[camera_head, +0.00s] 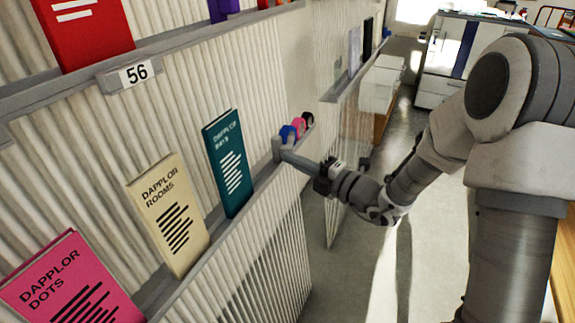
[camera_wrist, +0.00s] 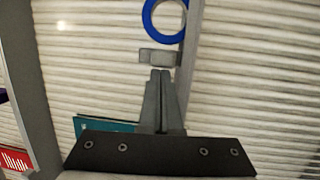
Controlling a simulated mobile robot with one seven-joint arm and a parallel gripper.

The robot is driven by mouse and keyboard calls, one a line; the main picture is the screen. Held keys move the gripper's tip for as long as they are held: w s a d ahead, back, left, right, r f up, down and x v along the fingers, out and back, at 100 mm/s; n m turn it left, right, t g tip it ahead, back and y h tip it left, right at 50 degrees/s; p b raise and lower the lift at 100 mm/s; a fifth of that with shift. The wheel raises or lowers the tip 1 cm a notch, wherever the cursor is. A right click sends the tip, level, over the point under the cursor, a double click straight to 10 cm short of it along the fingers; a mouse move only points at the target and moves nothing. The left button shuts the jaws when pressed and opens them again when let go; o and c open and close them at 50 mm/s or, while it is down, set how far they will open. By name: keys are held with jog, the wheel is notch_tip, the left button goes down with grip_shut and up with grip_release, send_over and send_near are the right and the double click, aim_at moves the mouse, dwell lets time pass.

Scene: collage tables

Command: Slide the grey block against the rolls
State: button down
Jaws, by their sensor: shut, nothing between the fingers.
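The grey block (camera_head: 277,147) stands on the shelf ledge, at the near end of the rolls. In the wrist view the grey block (camera_wrist: 160,57) lies just beyond my fingertips. The blue roll (camera_head: 288,133) is beyond the block, with a pink roll (camera_head: 298,125) and a black roll (camera_head: 308,118) behind it. In the wrist view the blue roll (camera_wrist: 147,18) shows as a ring close to the block; I cannot tell whether they touch. My gripper (camera_wrist: 160,73) is shut and empty, its tips at the block; contact is unclear. It also shows in the head view (camera_head: 287,153).
A teal book (camera_head: 228,165), a cream book (camera_head: 168,215) and a pink book (camera_head: 72,285) stand along the same ledge (camera_head: 215,235). A red book (camera_head: 85,35) is on the shelf above, by the 56 label (camera_head: 133,74). The aisle floor (camera_head: 345,270) is open.

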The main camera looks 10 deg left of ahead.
jog(key=shift+d, duration=0.1)
jog(key=p+v, duration=0.4)
jog(key=v, duration=1.3)
jog(key=s+a+r+n+g+h, duration=0.1)
jog(key=s+a+r+n+g, duration=0.15)
jog(key=s+n+g, duration=0.35)
jog(key=s+a+r+n+g, duration=0.15)
jog(key=s+a+n, duration=0.25)
jog(key=n, duration=0.5)
jog(key=s+d+n+g+h, duration=0.25)
jog(key=s+n+h, duration=0.55)
jog(key=n, duration=0.7)
jog(key=d+r+n+t+h, duration=0.6)
jog(key=d+r+n, duration=0.25)
jog(key=n, duration=0.45)
notch_tip(320, 180, up, 14)
jog(key=p, duration=1.5)
jog(key=shift+d, duration=0.25)
